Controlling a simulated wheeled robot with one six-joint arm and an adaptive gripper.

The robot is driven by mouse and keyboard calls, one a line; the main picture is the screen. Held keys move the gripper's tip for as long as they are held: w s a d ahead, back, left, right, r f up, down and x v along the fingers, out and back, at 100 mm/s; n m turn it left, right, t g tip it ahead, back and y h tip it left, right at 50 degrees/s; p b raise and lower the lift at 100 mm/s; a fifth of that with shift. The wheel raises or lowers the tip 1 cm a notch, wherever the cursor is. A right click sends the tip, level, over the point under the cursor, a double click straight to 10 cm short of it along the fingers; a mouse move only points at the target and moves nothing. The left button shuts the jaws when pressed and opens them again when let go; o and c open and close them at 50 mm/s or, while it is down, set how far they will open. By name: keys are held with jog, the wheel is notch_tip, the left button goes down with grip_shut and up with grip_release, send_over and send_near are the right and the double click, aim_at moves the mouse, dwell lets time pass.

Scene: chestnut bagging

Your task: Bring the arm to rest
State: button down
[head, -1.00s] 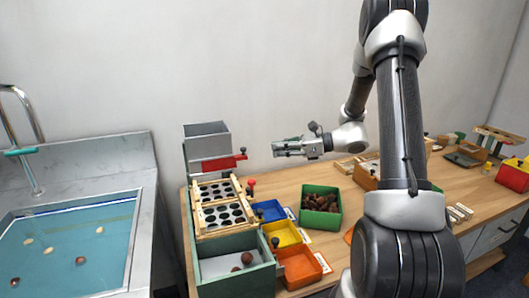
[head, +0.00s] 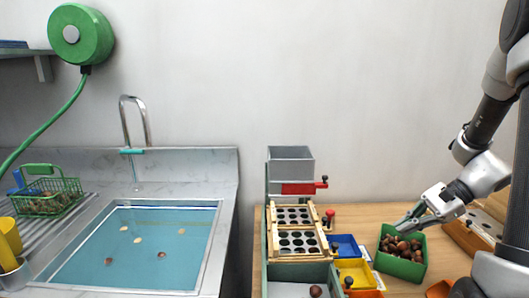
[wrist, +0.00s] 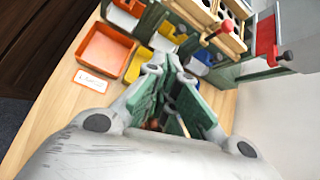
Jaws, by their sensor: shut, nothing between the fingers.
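My gripper (head: 407,219) is at the right of the head view, its fingers pointing down and left. The fingers are shut and empty. In the wrist view the gripper (wrist: 172,62) shows its grey links, with the orange bin (wrist: 105,50) to its left. My arm reaches in from the right edge of the head view.
A sorting rack with a holed board (head: 292,240) and a red handle (head: 298,188) stands left of the gripper. Blue (head: 345,246) and yellow (head: 357,272) bins lie between it and the green bin. A sink (head: 130,247) with several floating chestnuts is at left.

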jog(key=s+r+n+t+h, duration=0.3)
jog(key=s+r+n+h, duration=0.6)
jog(key=s+r+n, duration=0.5)
notch_tip(320, 180, up, 2)
jog(key=shift+s+a+r+n+t+h, duration=0.15)
jog(key=shift+a+n+t+h, duration=0.15)
jog(key=shift+a+n+h, duration=0.15)
